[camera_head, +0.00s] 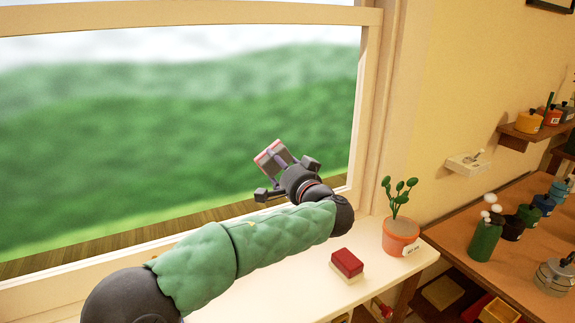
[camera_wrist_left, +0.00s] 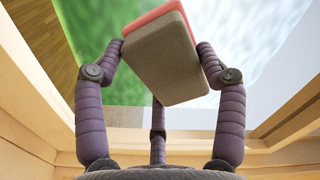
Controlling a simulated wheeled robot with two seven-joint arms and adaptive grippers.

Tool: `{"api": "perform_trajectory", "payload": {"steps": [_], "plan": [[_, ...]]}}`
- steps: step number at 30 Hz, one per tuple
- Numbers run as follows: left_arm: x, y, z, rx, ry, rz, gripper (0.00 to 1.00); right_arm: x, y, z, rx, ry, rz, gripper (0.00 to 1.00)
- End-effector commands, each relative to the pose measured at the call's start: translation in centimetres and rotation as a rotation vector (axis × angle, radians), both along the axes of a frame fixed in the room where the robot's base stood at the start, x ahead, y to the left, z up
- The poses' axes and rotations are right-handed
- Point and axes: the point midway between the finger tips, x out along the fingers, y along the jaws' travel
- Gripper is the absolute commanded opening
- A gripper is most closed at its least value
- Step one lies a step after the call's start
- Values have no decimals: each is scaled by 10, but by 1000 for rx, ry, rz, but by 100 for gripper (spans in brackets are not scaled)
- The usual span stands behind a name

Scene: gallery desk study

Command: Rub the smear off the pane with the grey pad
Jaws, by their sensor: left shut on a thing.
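My left gripper (camera_head: 282,171) is shut on the grey pad (camera_head: 270,154), in front of the window's lower right part. In the left wrist view the pad (camera_wrist_left: 162,68) shows a flat grey-brown face and a pink-red layer along its far side, and it sits tilted between the fingers. The pane (camera_head: 170,130) shows blurred green hills and pale sky behind. I cannot make out a smear on it in either view. Whether the pad touches the glass cannot be told. My right gripper is not in view.
A red block with a pale base (camera_head: 347,263) lies on the white sill (camera_head: 290,285). A potted plant (camera_head: 400,236) stands to its right, near the window frame (camera_head: 372,110). A brown desk (camera_head: 530,245) with bottles and jars is farther right.

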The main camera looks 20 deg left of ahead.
Motion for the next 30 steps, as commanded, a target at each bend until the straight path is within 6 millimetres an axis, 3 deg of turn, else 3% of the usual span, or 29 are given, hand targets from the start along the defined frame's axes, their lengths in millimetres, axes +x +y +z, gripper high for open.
{"api": "perform_trajectory", "payload": {"steps": [30], "plan": [[-41, 35, 1, -2, -3, 7, 45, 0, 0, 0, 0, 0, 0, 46]]}}
